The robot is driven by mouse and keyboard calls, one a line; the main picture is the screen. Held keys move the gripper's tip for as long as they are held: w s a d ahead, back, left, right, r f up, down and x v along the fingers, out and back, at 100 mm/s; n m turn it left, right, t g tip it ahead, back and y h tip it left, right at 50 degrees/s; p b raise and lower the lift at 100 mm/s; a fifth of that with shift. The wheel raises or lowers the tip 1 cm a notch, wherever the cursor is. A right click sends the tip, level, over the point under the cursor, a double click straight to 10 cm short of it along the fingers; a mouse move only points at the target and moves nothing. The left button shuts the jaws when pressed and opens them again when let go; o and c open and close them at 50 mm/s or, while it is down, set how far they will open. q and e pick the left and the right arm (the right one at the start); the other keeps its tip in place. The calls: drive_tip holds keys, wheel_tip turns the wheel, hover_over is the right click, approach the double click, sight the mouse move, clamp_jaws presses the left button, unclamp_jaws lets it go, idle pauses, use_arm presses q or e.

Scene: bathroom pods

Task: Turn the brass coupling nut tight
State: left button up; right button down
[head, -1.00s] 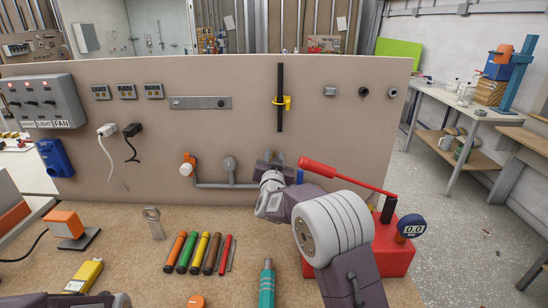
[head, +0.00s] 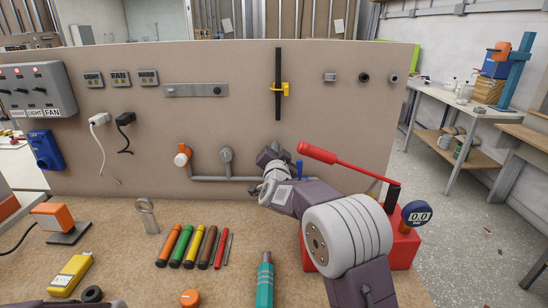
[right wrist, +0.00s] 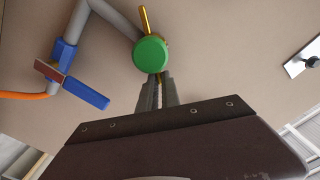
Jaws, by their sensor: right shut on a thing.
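My right gripper (head: 273,157) reaches the pipework low on the beige panel in the head view, where its own wrist hides the fingertips and the brass part. In the right wrist view, the narrow fingers (right wrist: 157,91) are closed on a slim brass piece just below a round green cap (right wrist: 150,54). A brass arm (right wrist: 145,20) sticks out on the cap's far side. I take this brass to be the coupling nut; its threads are hidden. A grey pipe (right wrist: 118,17) meets it. My left gripper is not in view.
A blue valve handle (right wrist: 86,94) is left of the fingers in the wrist view. A red pump box (head: 405,248) with a gauge (head: 416,214) and long red lever (head: 345,165) stands close beside my right arm. Several coloured tubes (head: 190,247) lie on the bench.

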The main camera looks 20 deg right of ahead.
drive_tip(key=shift+s+d+f+m+b, duration=0.1)
drive_tip(key=shift+d+f+m+b, duration=0.35)
drive_tip(key=shift+m+b, duration=1.35)
drive_tip(key=shift+s+d+f+m+b, duration=0.1)
drive_tip(key=shift+f+m+b, duration=0.7)
drive_tip(key=shift+m+b, duration=0.9)
drive_tip(key=shift+s+d+f+m+b, duration=0.1)
drive_tip(key=shift+d+f+m+b, duration=0.35)
drive_tip(key=shift+m+b, duration=1.35)
drive_tip(key=shift+a+f, duration=0.15)
drive_tip(key=c, duration=1.6)
unclamp_jaws()
drive_tip(key=shift+o, duration=0.2)
drive_tip(key=v, duration=0.9)
drive_tip(key=shift+b, duration=0.3)
